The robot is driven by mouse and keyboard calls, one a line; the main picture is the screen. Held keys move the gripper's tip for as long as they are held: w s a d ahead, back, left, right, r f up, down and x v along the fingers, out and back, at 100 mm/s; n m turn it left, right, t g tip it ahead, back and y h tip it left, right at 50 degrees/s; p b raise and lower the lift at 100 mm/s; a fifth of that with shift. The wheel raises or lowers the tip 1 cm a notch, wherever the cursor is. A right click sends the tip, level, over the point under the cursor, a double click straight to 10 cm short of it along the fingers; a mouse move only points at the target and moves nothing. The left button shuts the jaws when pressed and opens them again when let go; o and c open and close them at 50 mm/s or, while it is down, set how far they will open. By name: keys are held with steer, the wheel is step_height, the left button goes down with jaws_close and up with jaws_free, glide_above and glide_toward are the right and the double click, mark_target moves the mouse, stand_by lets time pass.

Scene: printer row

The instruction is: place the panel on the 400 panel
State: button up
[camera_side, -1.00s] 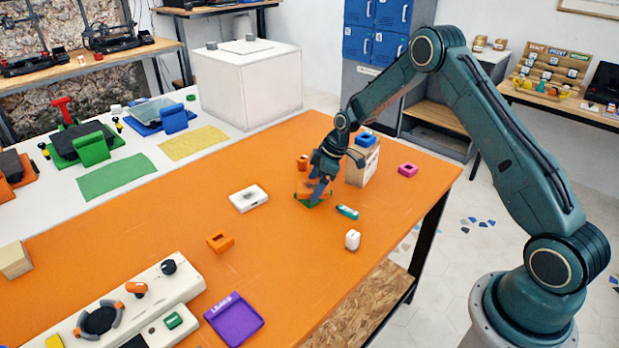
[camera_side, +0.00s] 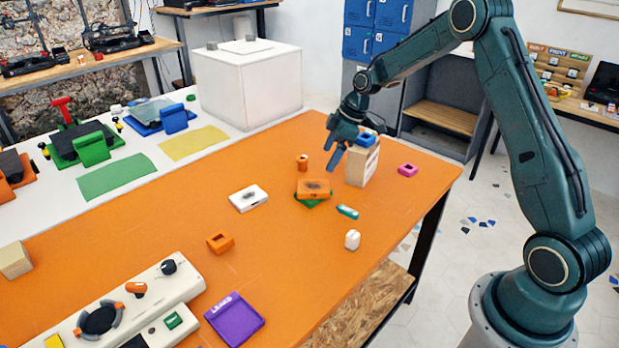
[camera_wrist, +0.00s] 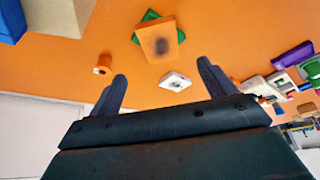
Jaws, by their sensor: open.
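An orange panel (camera_side: 314,190) with a dark mark on top rests on a green piece (camera_side: 313,204), whose corners stick out from under it. The wrist view shows the same orange panel (camera_wrist: 158,38) lying turned against the green piece (camera_wrist: 148,17). A white panel (camera_side: 248,198) with a dark mark lies apart to the left, and also shows in the wrist view (camera_wrist: 175,81). No 400 label is legible. My gripper (camera_side: 331,159) is open and empty, above and behind the orange panel; its fingers (camera_wrist: 160,72) touch nothing.
A wooden block (camera_side: 363,165) with a blue piece (camera_side: 366,140) on top stands close beside my gripper. A small orange cylinder (camera_side: 302,162), a teal piece (camera_side: 347,212), a white piece (camera_side: 352,240) and a pink piece (camera_side: 407,170) lie around.

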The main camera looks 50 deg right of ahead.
steer(key=shift+s+d+r, duration=0.15)
steer(key=shift+s+r, duration=0.05)
steer(key=shift+r, duration=0.45)
steer(key=s+a+r+m+h, duration=0.1)
steer(key=s+a+r+m, duration=0.1)
steer(key=s+a+r, duration=0.45)
steer(key=s+a+r+m+h, duration=0.1)
steer(key=s+a+r+m, duration=0.15)
steer(key=s+r, duration=0.6)
steer(key=s+a+r+m+t, duration=0.1)
steer(key=s+a+m, duration=0.1)
steer(key=s, duration=0.7)
steer(key=s+a+r+m+t+h, duration=0.1)
steer(key=s+m, duration=0.1)
steer(key=s, duration=0.8)
steer(key=shift+s+a+r, duration=0.25)
steer(key=shift+a+r, duration=0.1)
steer(key=shift+r, duration=0.05)
